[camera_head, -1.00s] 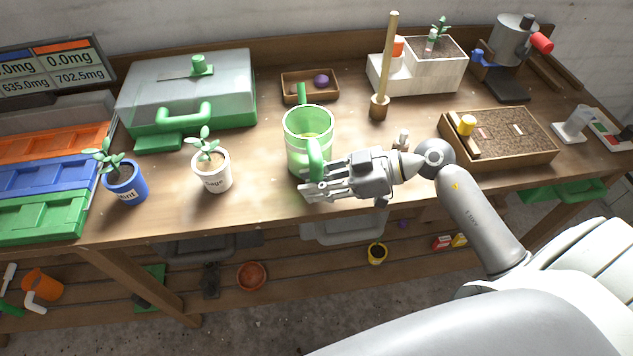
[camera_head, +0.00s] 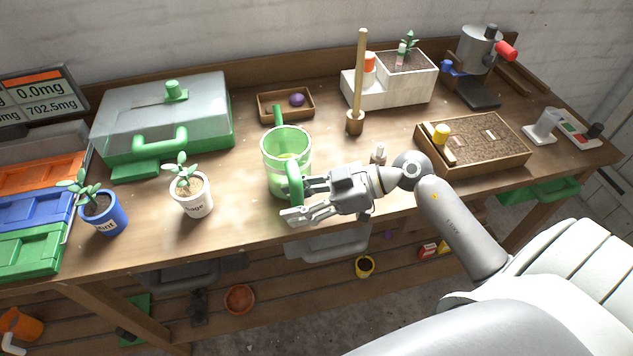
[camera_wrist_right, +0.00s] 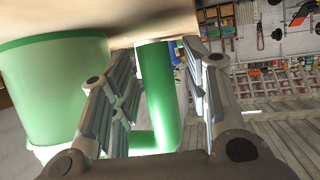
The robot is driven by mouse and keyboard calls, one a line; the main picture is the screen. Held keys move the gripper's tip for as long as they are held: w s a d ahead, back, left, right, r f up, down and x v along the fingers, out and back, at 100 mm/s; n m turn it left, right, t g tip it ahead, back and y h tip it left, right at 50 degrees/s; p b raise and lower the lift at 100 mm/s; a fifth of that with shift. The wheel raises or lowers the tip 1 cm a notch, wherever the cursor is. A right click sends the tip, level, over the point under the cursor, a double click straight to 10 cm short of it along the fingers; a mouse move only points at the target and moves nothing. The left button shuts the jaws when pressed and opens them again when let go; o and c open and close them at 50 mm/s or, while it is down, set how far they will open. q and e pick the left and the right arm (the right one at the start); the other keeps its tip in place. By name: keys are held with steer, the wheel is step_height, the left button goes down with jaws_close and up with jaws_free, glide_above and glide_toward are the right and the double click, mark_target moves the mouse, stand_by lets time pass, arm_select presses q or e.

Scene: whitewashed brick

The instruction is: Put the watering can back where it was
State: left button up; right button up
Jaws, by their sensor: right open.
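The green translucent watering can (camera_head: 287,150) stands upright on the workbench, with its spout at the back and its handle towards the front. My right gripper (camera_head: 298,200) is open at the can's handle. In the right wrist view, the green handle (camera_wrist_right: 160,95) lies between the two open fingers (camera_wrist_right: 165,110), with gaps beside it. The can's body (camera_wrist_right: 55,90) is to the left there, outside the fingers. My left gripper is not in view.
A white sage pot (camera_head: 192,196) and a blue mint pot (camera_head: 103,215) stand left of the can. A dibber (camera_head: 356,115), a small tray (camera_head: 262,108) and a soil tray (camera_head: 480,158) are nearby. The bench's front edge is close to the gripper.

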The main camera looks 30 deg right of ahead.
steer(key=b+v, duration=0.1)
steer(key=v, duration=0.9)
steer(key=shift+s+d, duration=0.1)
steer(key=shift+d, duration=0.1)
steer(key=shift+v, duration=0.75)
